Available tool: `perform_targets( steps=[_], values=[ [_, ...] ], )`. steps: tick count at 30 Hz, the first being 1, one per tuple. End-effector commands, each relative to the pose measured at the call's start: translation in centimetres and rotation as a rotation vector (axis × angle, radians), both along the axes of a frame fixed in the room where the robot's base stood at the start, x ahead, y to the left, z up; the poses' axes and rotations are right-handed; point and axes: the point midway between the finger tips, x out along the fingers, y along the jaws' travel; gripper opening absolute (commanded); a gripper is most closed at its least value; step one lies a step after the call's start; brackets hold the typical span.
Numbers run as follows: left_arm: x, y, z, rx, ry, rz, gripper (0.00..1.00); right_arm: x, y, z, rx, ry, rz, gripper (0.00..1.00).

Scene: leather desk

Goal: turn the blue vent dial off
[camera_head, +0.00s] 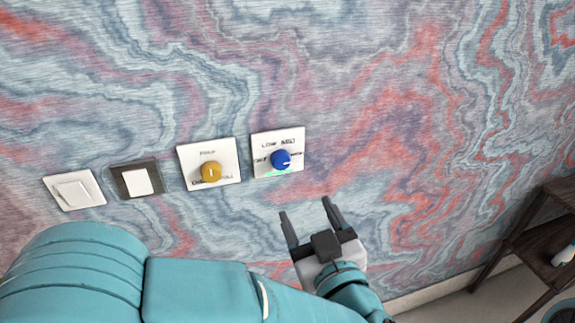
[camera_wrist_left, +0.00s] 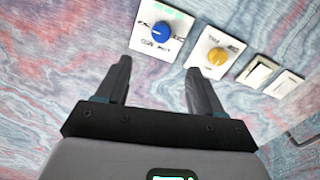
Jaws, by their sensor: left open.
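The blue vent dial (camera_head: 281,159) sits on a white wall plate (camera_head: 262,142) with printed labels around it and a small green patch below it. A light pointer mark on the knob points to the right in the head view. My left gripper (camera_head: 307,210) is open and empty, below and slightly right of the dial, apart from it. In the left wrist view the blue dial (camera_wrist_left: 162,32) shows beyond the fingertips, between the open fingers (camera_wrist_left: 155,78) and toward the top. My right gripper is in neither view.
Left of the dial are a yellow knob (camera_head: 211,171) on a white plate, a dark-framed switch (camera_head: 137,181) and a white switch (camera_head: 74,190). A dark wooden shelf (camera_head: 545,235) stands at the right. The marbled wall right of the dial is clear.

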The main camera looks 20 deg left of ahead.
Motion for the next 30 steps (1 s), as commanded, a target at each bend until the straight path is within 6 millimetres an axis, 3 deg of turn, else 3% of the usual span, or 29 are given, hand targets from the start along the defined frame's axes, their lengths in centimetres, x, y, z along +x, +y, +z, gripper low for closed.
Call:
perform_targets(
  steps=[9, 15, 21, 30],
  values=[
    [6.6, 4.4, 0.2, 0.0, 0.002, 0.008, 0.67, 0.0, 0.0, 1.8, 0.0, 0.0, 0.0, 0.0],
    [9.8, 6.4, 0.1, 0.0, 0.001, 0.005, 0.67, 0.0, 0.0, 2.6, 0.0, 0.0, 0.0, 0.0],
    [11.3, 7.3, 0.1, 0.001, 0.001, 0.002, 0.67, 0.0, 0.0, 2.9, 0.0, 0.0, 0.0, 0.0],
    [11.5, 7.4, 0.0, 0.001, 0.001, 0.001, 0.67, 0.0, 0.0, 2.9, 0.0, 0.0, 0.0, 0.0]
  ],
)
